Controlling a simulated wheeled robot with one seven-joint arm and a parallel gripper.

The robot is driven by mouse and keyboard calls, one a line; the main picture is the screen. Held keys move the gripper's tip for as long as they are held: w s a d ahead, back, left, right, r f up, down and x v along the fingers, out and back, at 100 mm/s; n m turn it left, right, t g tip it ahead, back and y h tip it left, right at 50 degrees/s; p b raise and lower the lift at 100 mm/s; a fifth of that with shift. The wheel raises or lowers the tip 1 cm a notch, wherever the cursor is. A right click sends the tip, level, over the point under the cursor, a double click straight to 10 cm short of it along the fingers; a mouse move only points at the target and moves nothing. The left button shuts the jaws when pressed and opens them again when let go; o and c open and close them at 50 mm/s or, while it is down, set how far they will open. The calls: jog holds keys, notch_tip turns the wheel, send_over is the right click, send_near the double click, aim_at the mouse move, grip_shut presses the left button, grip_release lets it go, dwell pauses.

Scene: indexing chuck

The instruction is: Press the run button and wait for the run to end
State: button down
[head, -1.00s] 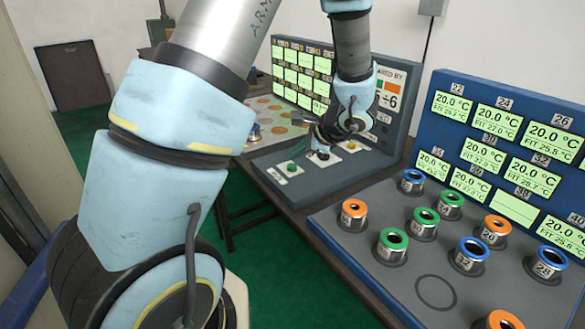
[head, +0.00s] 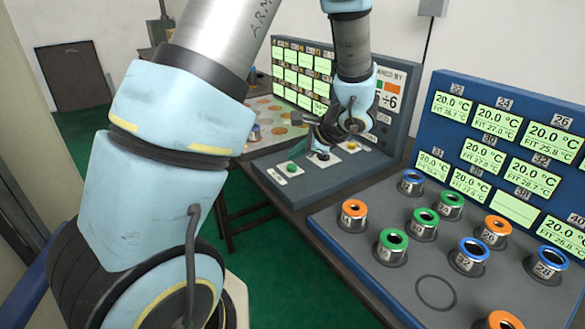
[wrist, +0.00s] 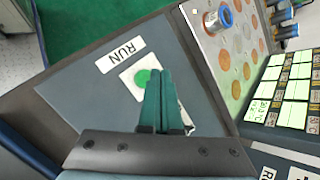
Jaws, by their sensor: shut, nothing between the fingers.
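The run button is the green round button (wrist: 143,77) on a white plate, beside the RUN label (wrist: 121,56) in the wrist view. In the head view a green button (head: 292,168) sits at the left end of the grey console's sloping top. My gripper (wrist: 160,72) is shut and empty, its green fingers side by side. In the wrist view the fingertips overlap the button's right edge. In the head view my gripper (head: 314,148) is over the console, a little right of and behind the green button. I cannot tell contact; no clear gap or touch shows.
A yellow button (head: 352,146) sits further right on the same console. Behind it stands a panel of lit green screens (head: 302,75). A flat board with coloured discs (wrist: 237,60) lies beyond. At right, a grey bench (head: 345,240) holds several ringed sockets before a blue temperature panel (head: 455,85).

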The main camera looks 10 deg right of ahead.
aim_at(296, 167)
jog(key=shift+f, duration=0.15)
dwell(0.4)
jog(key=shift+f+b, duration=0.3)
jog(key=shift+b, duration=0.3)
jog(key=shift+f+b, duration=0.45)
jog(key=shift+b, duration=0.1)
dwell(0.5)
jog(key=shift+r, duration=0.1)
jog(key=shift+r+p, duration=0.6)
jog(key=shift+r, duration=0.25)
notch_tip(296, 167, up, 6)
jog(key=p, duration=0.4)
dwell(0.6)
